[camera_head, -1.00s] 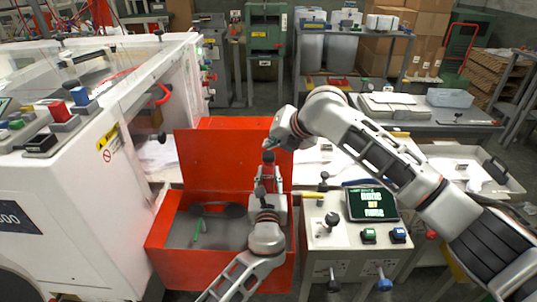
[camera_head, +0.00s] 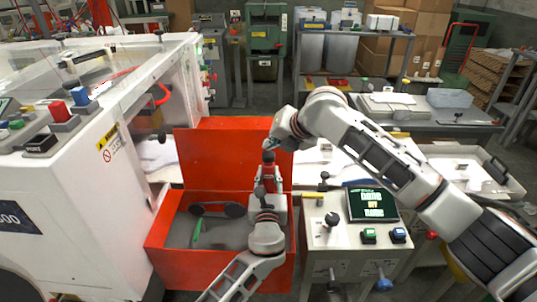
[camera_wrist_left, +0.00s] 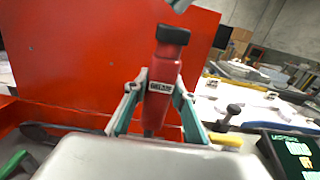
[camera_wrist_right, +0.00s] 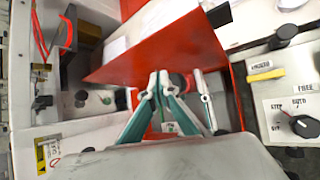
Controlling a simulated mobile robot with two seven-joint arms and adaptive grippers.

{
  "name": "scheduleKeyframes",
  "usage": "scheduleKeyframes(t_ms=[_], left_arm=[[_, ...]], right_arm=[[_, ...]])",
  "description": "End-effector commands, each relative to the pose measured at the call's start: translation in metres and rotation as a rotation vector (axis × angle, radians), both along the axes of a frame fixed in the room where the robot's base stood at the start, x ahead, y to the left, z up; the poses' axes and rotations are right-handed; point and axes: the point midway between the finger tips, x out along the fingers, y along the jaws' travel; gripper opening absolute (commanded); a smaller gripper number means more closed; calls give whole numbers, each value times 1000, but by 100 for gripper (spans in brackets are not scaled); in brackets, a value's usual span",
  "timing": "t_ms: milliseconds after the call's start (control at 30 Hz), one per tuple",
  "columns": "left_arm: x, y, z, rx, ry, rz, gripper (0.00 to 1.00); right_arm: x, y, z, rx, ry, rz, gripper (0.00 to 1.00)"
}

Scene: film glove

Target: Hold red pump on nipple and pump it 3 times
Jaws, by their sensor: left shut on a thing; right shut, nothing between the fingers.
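The red pump (camera_head: 269,171) has a black top and a small label. It stands nearly upright in front of the red box's raised lid. My left gripper (camera_wrist_left: 160,90) is shut on the pump, one finger on each side; it is also in the head view (camera_head: 269,182). The black top (camera_wrist_left: 172,35) sticks out above these fingers. My right gripper (camera_head: 270,147) is shut and empty just above the pump; I cannot tell whether it touches the top. Its fingers show in the right wrist view (camera_wrist_right: 160,80). The nipple cannot be made out.
The open red box (camera_head: 165,240) below holds dark goggles (camera_head: 217,210) and a green-handled tool (camera_head: 197,232). A white machine (camera_head: 70,190) stands at left. A control panel (camera_head: 350,235) with knobs, buttons and a screen (camera_head: 372,204) stands close on the right.

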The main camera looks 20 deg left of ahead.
Motion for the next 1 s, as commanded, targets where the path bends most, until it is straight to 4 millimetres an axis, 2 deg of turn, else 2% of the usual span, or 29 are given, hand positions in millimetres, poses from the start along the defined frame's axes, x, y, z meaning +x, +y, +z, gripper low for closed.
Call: scheduleKeyframes(t_ms=[1000], left_arm=[[-1, 0, -3, 0, 4, 0, 4]], right_arm=[[0, 0, -9, 0, 0, 0, 0]])
